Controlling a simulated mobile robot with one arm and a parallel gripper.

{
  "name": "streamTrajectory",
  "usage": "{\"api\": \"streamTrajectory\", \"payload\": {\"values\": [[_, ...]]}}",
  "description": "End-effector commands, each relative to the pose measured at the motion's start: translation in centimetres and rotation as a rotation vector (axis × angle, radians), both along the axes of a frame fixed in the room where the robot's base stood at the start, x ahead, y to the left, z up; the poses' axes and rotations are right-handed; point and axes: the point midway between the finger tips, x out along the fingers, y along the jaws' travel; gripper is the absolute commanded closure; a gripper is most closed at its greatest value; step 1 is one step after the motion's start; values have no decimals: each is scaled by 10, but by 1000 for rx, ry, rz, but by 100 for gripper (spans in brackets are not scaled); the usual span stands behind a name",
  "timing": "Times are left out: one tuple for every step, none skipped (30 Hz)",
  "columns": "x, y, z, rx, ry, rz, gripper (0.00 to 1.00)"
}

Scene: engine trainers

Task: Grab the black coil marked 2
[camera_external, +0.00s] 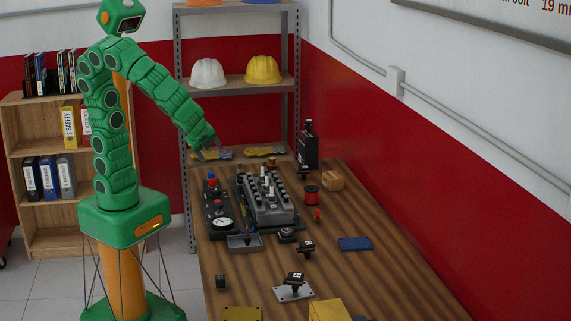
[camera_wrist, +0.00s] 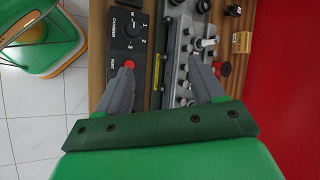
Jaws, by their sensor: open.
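My gripper (camera_external: 211,150) is open and empty over the far left part of the bench. In the wrist view my gripper (camera_wrist: 161,66) has its fingers spread above a black control panel (camera_wrist: 128,35) and a grey engine block (camera_wrist: 170,58). Several small black parts stand around the engine trainer (camera_external: 268,205). One black part (camera_external: 306,246) with a pale mark on top sits in front of it, and another (camera_external: 293,279) is on a light plate. I cannot read a 2 on any of them, so I cannot tell which is the marked coil.
The wooden bench (camera_external: 365,265) is clear at its right side. A red can (camera_external: 312,195), a cardboard box (camera_external: 332,180) and a tall black case (camera_external: 307,149) stand at the back right. A blue cloth (camera_external: 355,243) lies further forward. A metal shelf (camera_external: 184,130) is behind.

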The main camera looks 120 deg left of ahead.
Motion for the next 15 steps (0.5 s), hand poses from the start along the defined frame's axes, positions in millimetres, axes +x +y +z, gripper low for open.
{"api": "streamTrajectory", "payload": {"values": [[12, 6, 0, 34, 18, -31, 32], [19, 10, 0, 54, 28, -53, 32], [30, 14, 0, 80, 40, -81, 32], [38, 17, 1, 99, 48, -105, 32], [46, 19, 2, 118, 56, -128, 32], [56, 22, 2, 145, 69, -159, 32], [65, 25, 2, 164, 80, -181, 32], [72, 27, 2, 182, 92, -205, 32], [83, 29, 1, 206, 109, -236, 32], [90, 30, 1, 225, 120, -259, 32], [98, 31, 1, 242, 132, -283, 32], [109, 33, 0, 268, 151, -316, 32], [117, 33, -2, 285, 165, -341, 32], [126, 34, -3, 302, 178, -367, 32], [137, 34, -4, 323, 192, -401, 32]]}}
